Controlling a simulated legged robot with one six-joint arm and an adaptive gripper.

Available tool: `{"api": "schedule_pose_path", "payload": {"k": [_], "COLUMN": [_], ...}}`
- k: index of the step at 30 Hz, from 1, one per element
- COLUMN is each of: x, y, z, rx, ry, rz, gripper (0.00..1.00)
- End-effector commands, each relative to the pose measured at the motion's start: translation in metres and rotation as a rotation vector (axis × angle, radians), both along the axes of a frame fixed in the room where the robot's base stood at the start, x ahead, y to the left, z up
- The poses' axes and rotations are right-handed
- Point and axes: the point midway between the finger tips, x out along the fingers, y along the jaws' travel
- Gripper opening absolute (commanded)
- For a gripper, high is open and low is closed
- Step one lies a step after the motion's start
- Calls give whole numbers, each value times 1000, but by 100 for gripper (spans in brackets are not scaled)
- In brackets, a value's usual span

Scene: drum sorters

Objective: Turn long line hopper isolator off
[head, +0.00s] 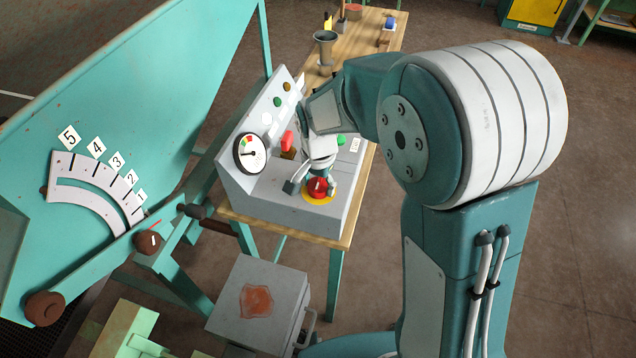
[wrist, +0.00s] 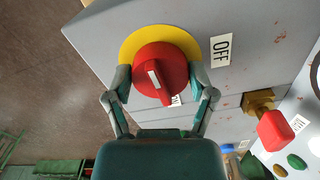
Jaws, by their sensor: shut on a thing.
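The isolator is a red rotary knob (head: 319,187) on a yellow disc, on top of the grey control box. In the wrist view the knob (wrist: 160,70) has a white pointer mark aimed down, toward a small label (wrist: 175,100) partly hidden by the knob and finger. The white OFF label (wrist: 221,50) is to the right of the disc, and the pointer is not aimed at it. My gripper (wrist: 161,82) is shut on the knob, with one finger on each side. In the head view my gripper (head: 312,186) reaches down onto the knob.
A red lever handle (wrist: 274,131) on a brass fitting stands beside the knob, with green and yellow buttons (wrist: 288,160) near it. The grey box (head: 285,207) carries a round gauge (head: 249,153) and sits on a wooden bench (head: 355,195). A teal hopper (head: 130,100) stands left.

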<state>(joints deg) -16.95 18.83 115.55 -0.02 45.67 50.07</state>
Motion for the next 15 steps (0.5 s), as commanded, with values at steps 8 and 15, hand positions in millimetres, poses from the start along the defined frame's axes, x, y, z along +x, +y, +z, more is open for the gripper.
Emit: {"api": "schedule_pose_path", "payload": {"k": [8,15], "x": [0,0], "y": [0,0], "z": [0,0], "rx": [2,2], "ry": [-2,-3], "rz": [157,376], "gripper": [24,24]}}
